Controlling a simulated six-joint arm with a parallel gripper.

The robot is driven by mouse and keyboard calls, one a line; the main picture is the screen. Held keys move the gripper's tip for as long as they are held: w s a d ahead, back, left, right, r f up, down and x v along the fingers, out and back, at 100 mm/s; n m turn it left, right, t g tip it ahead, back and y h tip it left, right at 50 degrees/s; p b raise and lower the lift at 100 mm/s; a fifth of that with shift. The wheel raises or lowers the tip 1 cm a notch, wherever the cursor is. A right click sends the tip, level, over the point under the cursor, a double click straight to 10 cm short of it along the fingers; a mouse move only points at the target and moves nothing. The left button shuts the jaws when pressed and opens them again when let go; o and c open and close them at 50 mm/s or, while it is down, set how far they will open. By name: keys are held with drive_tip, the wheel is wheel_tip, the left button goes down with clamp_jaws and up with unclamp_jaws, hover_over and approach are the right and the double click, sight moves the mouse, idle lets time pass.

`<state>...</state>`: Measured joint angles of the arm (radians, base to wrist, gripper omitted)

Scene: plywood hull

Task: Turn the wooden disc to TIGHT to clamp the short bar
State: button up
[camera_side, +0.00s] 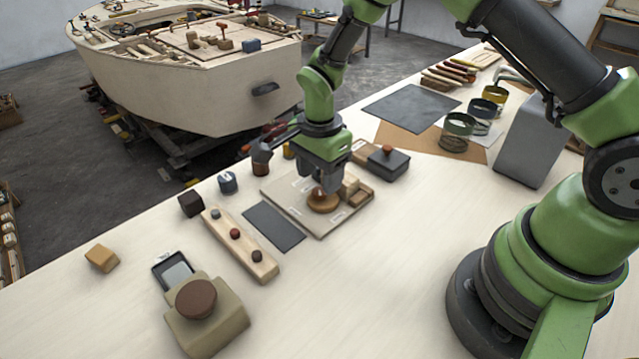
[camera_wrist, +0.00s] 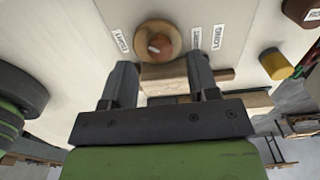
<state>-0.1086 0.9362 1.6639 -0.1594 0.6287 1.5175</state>
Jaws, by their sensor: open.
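The round wooden disc (camera_side: 322,201) sits on a pale wooden board (camera_side: 291,208) below my gripper (camera_side: 326,184). In the wrist view the disc (camera_wrist: 158,36) has a smaller knob with an orange and white mark. Small printed labels lie to its left (camera_wrist: 122,41) and right (camera_wrist: 219,38), too blurred to read surely. My gripper (camera_wrist: 160,78) is open, and the disc lies just beyond its fingertips. A pale wooden block (camera_wrist: 164,78) shows between the fingers, with a darker wooden bar (camera_wrist: 222,75) extending to the right. I cannot tell whether the bar is touched by the disc.
A dark flat pad (camera_side: 273,227) and a strip with several knobs (camera_side: 239,246) lie left of the board. A dark box with an orange knob (camera_side: 388,161) stands behind right. A beige block with a brown button (camera_side: 206,316) is at the front.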

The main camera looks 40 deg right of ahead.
drive_tip(key=shift+f, duration=1.45)
drive_tip(key=c, duration=0.9)
drive_tip(key=shift+n, duration=3)
drive_tip(key=o, duration=0.9)
